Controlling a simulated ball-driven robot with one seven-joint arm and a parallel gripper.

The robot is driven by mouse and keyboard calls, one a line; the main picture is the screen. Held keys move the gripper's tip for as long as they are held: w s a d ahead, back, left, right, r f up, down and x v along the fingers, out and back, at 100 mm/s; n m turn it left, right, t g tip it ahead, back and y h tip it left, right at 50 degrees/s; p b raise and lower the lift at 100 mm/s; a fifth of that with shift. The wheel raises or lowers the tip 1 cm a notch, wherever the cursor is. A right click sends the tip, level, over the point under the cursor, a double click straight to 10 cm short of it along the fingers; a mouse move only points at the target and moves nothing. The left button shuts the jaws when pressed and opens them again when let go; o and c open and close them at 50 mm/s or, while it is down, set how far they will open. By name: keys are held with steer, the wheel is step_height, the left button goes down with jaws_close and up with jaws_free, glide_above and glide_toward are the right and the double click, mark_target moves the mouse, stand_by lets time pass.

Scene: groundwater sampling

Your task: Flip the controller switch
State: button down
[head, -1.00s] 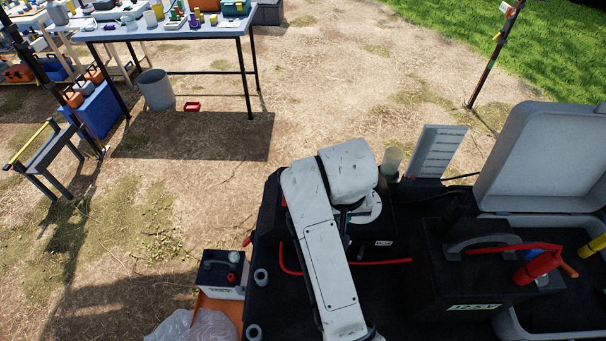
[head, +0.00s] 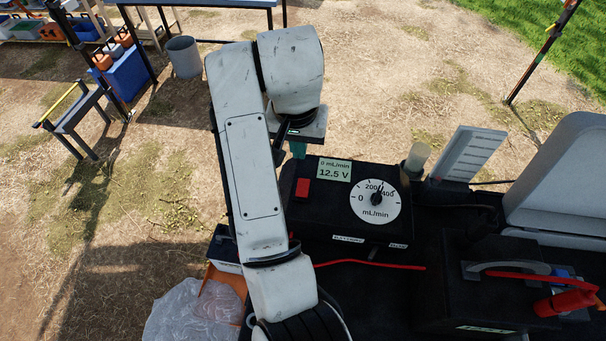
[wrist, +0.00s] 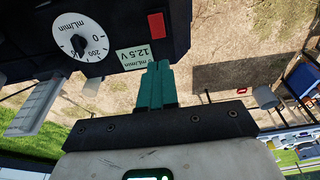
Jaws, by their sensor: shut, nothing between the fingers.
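The controller (head: 340,218) is a black box on the dark bench top. Its face carries a red switch (head: 303,188), a display (head: 335,170) reading 0 mL/min and 12.5 V, and a white flow dial (head: 375,201). My gripper (head: 298,150) is just beyond the controller's far edge in the head view, partly hidden by my wrist. In the wrist view the teal fingers of my gripper (wrist: 159,68) are shut and empty. They overlap the display's edge, with the red switch (wrist: 157,25) beyond their tips. I cannot tell whether they touch the controller.
A red cable (head: 370,263) runs along the controller's front. A clear cup (head: 416,158) and a white ribbed panel (head: 467,155) stand to its right, near an open grey case (head: 560,175). A black box with a handle (head: 490,285) sits front right.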

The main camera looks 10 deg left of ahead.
mark_target(302, 189)
steer(key=w+f, duration=0.1)
steer(key=f, duration=0.3)
steer(key=f+p, duration=0.1)
steer(key=f, duration=0.4)
steer(key=w+f, duration=0.1)
steer(key=f, duration=0.3)
steer(key=shift+w+f, duration=0.3)
steer(key=shift+f, duration=0.1)
steer(key=shift+w+d+f, duration=0.1)
steer(key=shift+w+f, duration=0.1)
steer(key=shift+f, duration=0.1)
steer(key=shift+s, duration=0.1)
steer(key=shift+s+p, duration=0.1)
steer(key=shift+p, duration=0.2)
steer(key=shift+s+f+p, duration=0.1)
steer(key=shift+s+p, duration=0.7)
steer(key=shift+p, duration=0.1)
